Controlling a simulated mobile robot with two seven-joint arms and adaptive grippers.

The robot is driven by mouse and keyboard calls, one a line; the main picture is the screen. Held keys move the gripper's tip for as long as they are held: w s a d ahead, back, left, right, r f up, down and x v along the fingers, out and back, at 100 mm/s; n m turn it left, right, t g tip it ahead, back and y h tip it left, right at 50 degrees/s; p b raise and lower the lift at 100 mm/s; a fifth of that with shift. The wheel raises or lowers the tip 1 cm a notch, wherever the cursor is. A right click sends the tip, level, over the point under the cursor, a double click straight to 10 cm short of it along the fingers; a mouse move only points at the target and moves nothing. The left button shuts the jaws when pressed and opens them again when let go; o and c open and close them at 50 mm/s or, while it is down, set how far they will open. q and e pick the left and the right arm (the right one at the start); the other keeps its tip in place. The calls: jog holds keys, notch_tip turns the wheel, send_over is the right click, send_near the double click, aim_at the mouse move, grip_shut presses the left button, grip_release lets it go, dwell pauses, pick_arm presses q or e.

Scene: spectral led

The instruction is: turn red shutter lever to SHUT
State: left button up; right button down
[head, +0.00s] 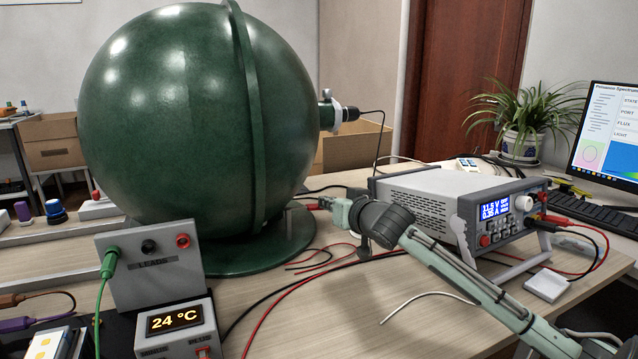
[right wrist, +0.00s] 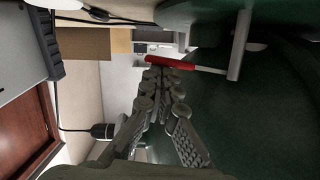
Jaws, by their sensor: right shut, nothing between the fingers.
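The red shutter lever (right wrist: 170,63) shows in the right wrist view as a red handle on a thin silver rod, joined to a grey post (right wrist: 240,45) beside the green sphere (right wrist: 225,110). No SHUT marking is readable. My left gripper is not in view.
A power supply (head: 465,210) with red and black cables stands right of the sphere, close behind my right arm. A port with a black connector (head: 350,114) juts from the sphere. A leads box (head: 150,265) and temperature display (head: 178,322) stand front left. Loose wires cross the table.

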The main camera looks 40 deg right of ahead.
jog(key=shift+f+m+y+p, duration=0.35)
jog(key=shift+f+m, duration=0.25)
jog(key=shift+m, duration=0.1)
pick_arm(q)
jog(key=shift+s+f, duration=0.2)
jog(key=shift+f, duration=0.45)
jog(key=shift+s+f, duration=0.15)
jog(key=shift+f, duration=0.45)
pick_arm(e)
jog(key=shift+f, duration=0.1)
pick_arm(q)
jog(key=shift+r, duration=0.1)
